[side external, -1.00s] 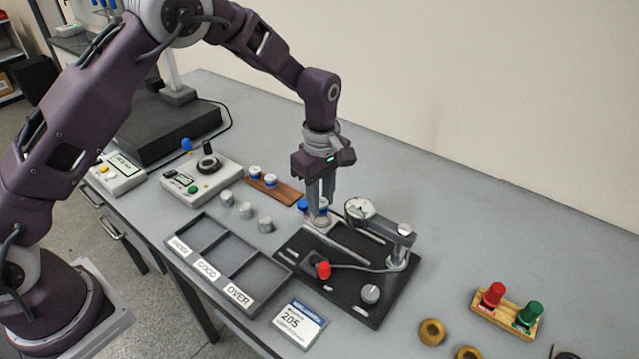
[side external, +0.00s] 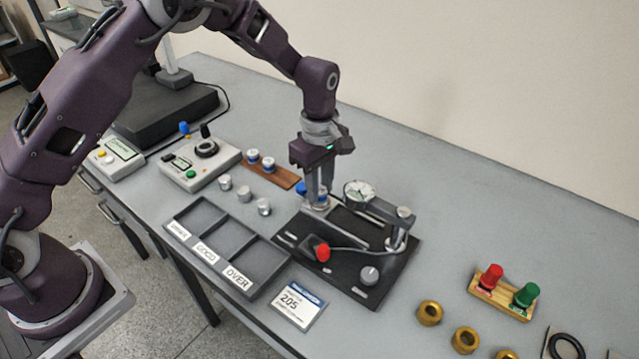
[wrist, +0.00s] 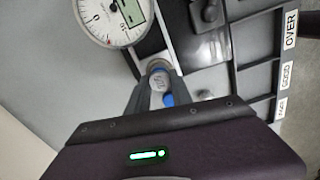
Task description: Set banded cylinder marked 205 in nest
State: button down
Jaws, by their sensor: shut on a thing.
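My gripper (side external: 319,201) points straight down at the back left of the black gauge fixture (side external: 376,290). It is shut on a small silver cylinder (wrist: 160,81) with a blue band. The cylinder's top shows between the fingertips (wrist: 158,88) in the wrist view; its marking is too small to read. A round metal seat, seemingly the nest (wrist: 155,65), shows right by the cylinder. The fingers hide most of the contact, so I cannot tell whether the cylinder is fully seated. A card marked 205 (side external: 299,304) lies in front of the fixture.
The dial gauge (side external: 359,192) stands close right of my gripper. The three-compartment tray (side external: 228,262) and loose grey cylinders (side external: 244,194) are to the left. A wooden rack (side external: 284,177) holds two blue-banded cylinders. Brass rings (side external: 429,313) lie at the front right. The back right bench is clear.

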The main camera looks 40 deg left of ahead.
jog(key=shift+f, duration=0.65)
dwell(0.4)
jog(key=c, duration=1.1)
grip_release()
jog(key=shift+o, duration=0.7)
jog(key=o, duration=0.3)
jog(key=shift+r, duration=0.15)
jog(key=shift+r, duration=3.4)
